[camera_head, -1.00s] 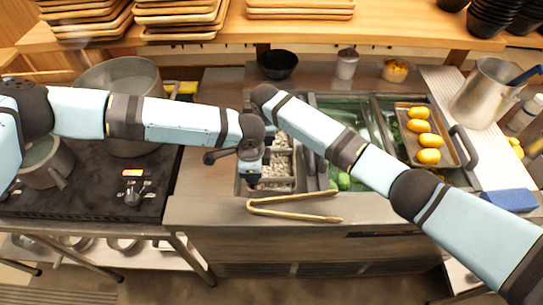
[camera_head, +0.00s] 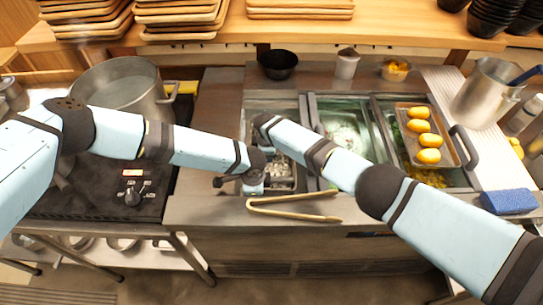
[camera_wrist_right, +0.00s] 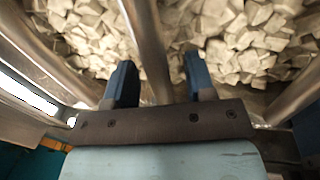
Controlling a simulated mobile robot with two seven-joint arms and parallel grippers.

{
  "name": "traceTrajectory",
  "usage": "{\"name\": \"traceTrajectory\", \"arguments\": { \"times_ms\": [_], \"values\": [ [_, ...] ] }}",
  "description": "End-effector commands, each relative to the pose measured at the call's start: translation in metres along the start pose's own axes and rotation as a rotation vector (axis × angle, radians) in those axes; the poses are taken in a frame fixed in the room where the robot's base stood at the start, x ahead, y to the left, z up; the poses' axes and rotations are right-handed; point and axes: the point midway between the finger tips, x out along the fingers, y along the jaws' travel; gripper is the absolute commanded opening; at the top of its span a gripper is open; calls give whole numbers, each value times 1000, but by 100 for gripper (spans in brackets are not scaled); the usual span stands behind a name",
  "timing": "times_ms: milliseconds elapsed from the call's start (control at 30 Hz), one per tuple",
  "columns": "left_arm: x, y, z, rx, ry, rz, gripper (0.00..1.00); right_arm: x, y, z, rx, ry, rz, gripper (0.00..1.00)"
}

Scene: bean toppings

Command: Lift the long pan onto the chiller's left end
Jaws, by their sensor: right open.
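The steel chiller (camera_head: 345,215) stands in the middle of the head view. A narrow metal pan of white chunks (camera_head: 284,171) sits at its left end, partly covered by my arms. My left gripper (camera_head: 240,183) is at the pan's near left side; its fingers are too hidden to read. My right gripper is over the pan, below its wrist and hidden in the head view. In the right wrist view, the right gripper (camera_wrist_right: 157,75) is open, its fingers either side of a metal bar or rim (camera_wrist_right: 148,45), with white chunks (camera_wrist_right: 240,40) beyond. I cannot tell whether it touches.
A tray of yellow fruit (camera_head: 418,160) lies across the chiller's right end. Wooden tongs (camera_head: 295,207) lie on the front ledge. A black bowl (camera_head: 278,65) stands behind the chiller. A large pot (camera_head: 120,85) is on the stove at left; a blue sponge (camera_head: 510,201) is at right.

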Motion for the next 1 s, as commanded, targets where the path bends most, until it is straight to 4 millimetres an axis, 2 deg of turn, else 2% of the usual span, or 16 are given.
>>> {"name": "traceTrajectory", "arguments": {
  "times_ms": [167, 300, 333, 400, 1000],
  "values": [
    [0, 0, 0, 0, 0, 0, 33, 0, 0, 0, 0, 0, 0, 50],
    [0, 0, 0, 0, 0, 0, 3, 0, 0, 0, 0, 0, 0, 20],
    [0, 0, 0, 0, 0, 0, 0, 0, 0, 0, 0, 0, 0, 13],
    [0, 0, 0, -1, 0, 0, 0, 0, 0, 0, 0, 0, 0, 0],
    [0, 0, 0, -1, 0, 0, 0, 0, 0, 0, 0, 0, -1, 0]
  ]
}}
